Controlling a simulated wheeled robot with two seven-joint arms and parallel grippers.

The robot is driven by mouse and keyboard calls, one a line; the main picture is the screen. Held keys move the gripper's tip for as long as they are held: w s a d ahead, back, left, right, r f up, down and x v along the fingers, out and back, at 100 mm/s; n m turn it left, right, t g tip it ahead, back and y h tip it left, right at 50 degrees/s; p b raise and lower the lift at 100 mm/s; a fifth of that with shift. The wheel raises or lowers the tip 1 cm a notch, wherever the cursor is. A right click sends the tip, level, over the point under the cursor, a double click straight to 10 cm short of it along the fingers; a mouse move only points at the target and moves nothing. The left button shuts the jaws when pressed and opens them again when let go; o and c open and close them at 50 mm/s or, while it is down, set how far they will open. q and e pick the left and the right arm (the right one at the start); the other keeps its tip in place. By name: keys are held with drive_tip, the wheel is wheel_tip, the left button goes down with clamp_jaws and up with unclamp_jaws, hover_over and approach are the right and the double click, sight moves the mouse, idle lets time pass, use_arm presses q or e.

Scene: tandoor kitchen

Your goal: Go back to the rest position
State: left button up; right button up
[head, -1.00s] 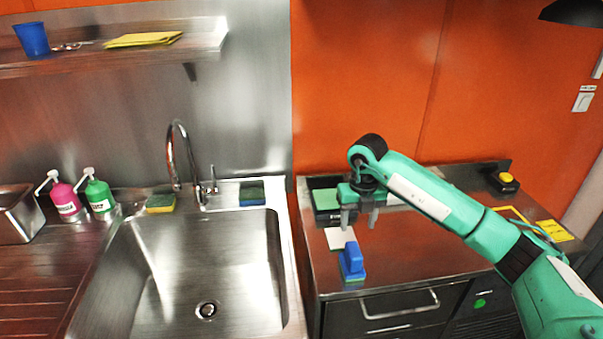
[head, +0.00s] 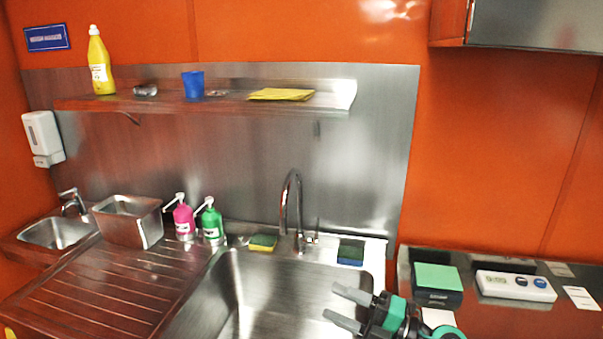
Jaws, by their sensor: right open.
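My right gripper (head: 345,308) shows at the bottom, right of the middle, in the head view. Its two grey fingers point left and are apart, with nothing between them. It is over the right edge of the sink (head: 255,285). Only the gripper and a bit of my right wrist show; the rest of the arm is below the picture. My left gripper is not in view.
A faucet (head: 291,205), a yellow-green sponge (head: 263,242) and a dark blue sponge (head: 351,251) stand behind the sink. Pink (head: 183,218) and green (head: 212,222) pump bottles are at left. A black box with green top (head: 438,280) and a white device (head: 515,286) sit on the right counter.

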drive_tip(key=d+f+m+t+h, duration=0.2)
drive_tip(key=d+m+t+h, duration=0.95)
drive_tip(key=m, duration=0.75)
drive_tip(key=s+d+f+m+g+h, duration=0.2)
drive_tip(key=s+f+m+g+h, duration=0.15)
drive_tip(key=f, duration=0.25)
drive_tip(key=s+d+f+m+g+h, duration=0.2)
drive_tip(key=s+d+f+m+h, duration=0.1)
drive_tip(key=f+m+h, duration=0.25)
drive_tip(key=s+a+f+g+y, duration=0.1)
drive_tip(key=s+f+g, duration=0.45)
drive_tip(key=s, duration=0.45)
drive_tip(key=s+f+g+y, duration=0.1)
drive_tip(key=s+f+g, duration=0.5)
drive_tip(key=s, duration=0.4)
drive_tip(key=s+f+x, duration=0.1)
drive_tip(key=s+x, duration=0.2)
drive_tip(key=x, duration=1.3)
drive_tip(key=s+x, duration=0.3)
drive_tip(key=x, duration=1.2)
drive_tip(key=s+d+f+g, duration=0.1)
drive_tip(key=s+d+f, duration=0.2)
drive_tip(key=s+f, duration=1.6)
drive_tip(key=shift+s+f, duration=0.3)
drive_tip(key=shift+f, duration=0.1)
